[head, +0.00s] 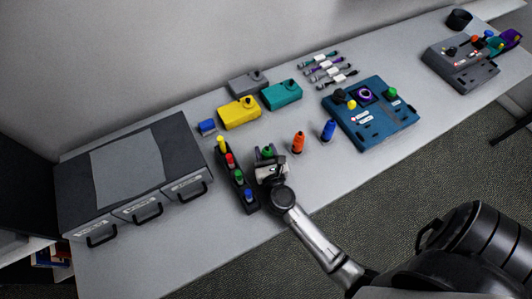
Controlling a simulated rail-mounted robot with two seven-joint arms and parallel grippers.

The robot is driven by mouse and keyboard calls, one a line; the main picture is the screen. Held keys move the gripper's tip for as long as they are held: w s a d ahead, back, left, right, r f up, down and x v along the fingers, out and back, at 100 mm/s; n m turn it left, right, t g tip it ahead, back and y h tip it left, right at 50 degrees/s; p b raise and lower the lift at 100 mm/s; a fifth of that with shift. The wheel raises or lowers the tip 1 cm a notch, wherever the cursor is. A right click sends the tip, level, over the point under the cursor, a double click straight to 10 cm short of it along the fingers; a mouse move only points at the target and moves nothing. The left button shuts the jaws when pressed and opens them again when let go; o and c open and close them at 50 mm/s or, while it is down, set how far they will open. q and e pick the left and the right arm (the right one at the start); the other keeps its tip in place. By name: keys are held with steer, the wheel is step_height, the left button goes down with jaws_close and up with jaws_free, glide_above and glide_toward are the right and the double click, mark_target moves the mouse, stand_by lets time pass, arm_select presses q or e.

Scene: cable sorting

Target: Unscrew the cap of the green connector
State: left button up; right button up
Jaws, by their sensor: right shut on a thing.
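My left gripper is not in view.
Just left is a black rack (233,180) holding yellow, red, green and blue pieces. An orange connector (298,143) and a blue connector (328,131) stand to the right. Yellow (238,114) and teal (282,95) boxes lie behind. A blue panel (372,122) is farther right.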

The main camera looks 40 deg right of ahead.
step_height(320, 180, up, 4)
steer(key=shift+p, duration=1.1)
steer(key=s+d+r+p, duration=0.3)
steer(key=s+d+r, duration=0.2)
steer(key=s, duration=0.5)
steer(key=shift+d+r, duration=0.35)
steer(key=shift+r, duration=0.45)
steer(key=shift+s, duration=0.1)
steer(key=o, duration=0.4)
jaws_close()
